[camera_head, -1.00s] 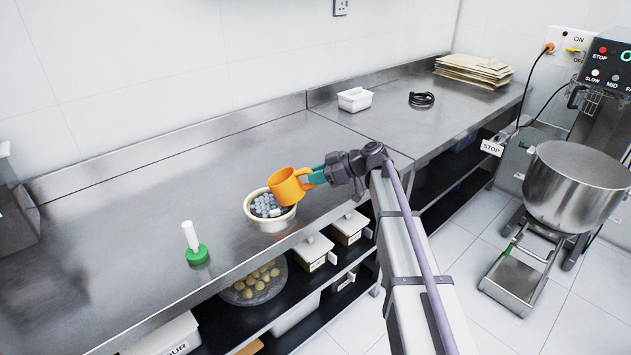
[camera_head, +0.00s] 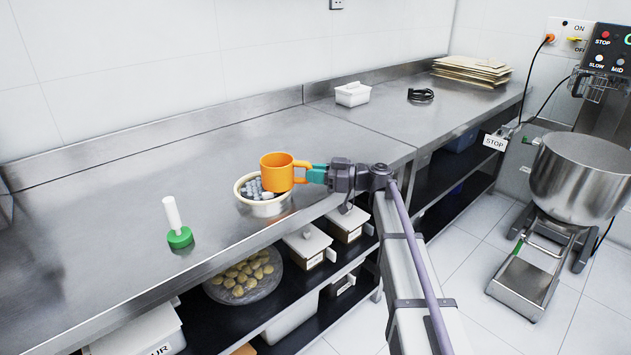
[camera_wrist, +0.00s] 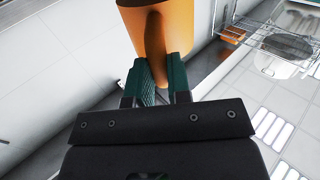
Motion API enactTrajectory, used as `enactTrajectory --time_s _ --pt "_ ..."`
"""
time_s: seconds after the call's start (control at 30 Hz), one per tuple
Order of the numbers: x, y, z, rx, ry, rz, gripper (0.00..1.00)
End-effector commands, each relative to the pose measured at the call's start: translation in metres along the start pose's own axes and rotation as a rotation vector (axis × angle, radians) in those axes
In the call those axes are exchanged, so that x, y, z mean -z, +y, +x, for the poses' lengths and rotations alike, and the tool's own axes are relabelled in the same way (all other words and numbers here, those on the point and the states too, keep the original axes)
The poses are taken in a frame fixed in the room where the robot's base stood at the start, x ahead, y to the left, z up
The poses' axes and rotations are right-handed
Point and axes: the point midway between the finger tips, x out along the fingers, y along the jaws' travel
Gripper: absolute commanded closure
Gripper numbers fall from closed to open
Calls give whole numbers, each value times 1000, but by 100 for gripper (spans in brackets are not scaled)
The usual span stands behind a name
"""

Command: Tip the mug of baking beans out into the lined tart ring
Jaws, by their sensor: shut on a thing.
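An orange mug (camera_head: 277,172) is held by its handle in my gripper (camera_head: 314,173); it now stands about upright, above the right side of the tart ring. In the wrist view the green fingers of my gripper (camera_wrist: 160,78) are shut on the handle of the mug (camera_wrist: 178,25). The cream tart ring (camera_head: 262,209) sits on the steel bench near its front edge. Grey-blue baking beans (camera_head: 252,190) lie in the ring. The mug hides the ring's right part, and the mug's inside cannot be seen well.
A green-based tool with a white handle (camera_head: 176,223) stands on the bench to the left. Bench (camera_head: 130,200) left of the ring is mostly clear.

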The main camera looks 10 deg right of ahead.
Motion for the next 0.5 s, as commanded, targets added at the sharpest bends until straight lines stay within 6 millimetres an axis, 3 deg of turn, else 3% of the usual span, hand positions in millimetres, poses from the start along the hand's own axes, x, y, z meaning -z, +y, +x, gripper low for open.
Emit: enactTrajectory --time_s 0.27,0.5 --pt "7 0 0 0 -1 0 100" --pt "40 0 0 0 -2 0 100"
